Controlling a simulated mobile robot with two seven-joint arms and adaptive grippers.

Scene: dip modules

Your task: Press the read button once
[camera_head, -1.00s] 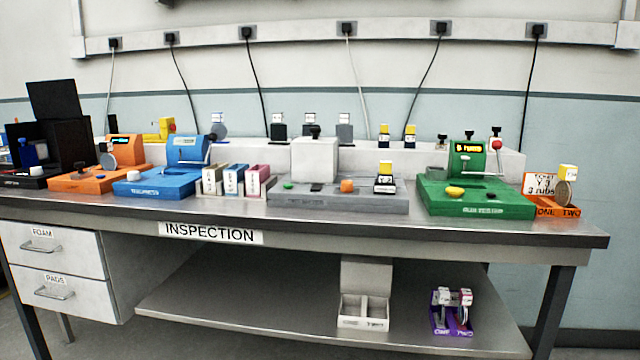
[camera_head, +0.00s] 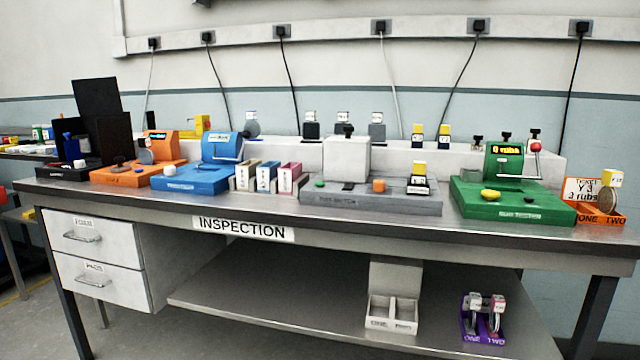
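No label reading "read" is legible, so I cannot tell which button is the read button. The green station (camera_head: 470,203) on the right of the bench has a small lit display (camera_head: 505,150), a yellow button (camera_head: 490,195) and a small black knob (camera_head: 529,199). The grey station (camera_head: 335,200) has a green button (camera_head: 320,183) and an orange button (camera_head: 379,186). The blue station (camera_head: 190,184) has a lit display (camera_head: 219,136) and a white button (camera_head: 171,170). The orange station (camera_head: 125,178) has a lit display (camera_head: 155,135). Neither gripper shows.
The steel bench (camera_head: 340,226) carries an INSPECTION label. A black box (camera_head: 108,140) stands at its left end. An orange ticket stand (camera_head: 592,211) is at the right end. Drawers (camera_head: 100,240) are below left. A lower shelf (camera_head: 260,290) holds a white tray (camera_head: 392,325) and a purple rack (camera_head: 484,330).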

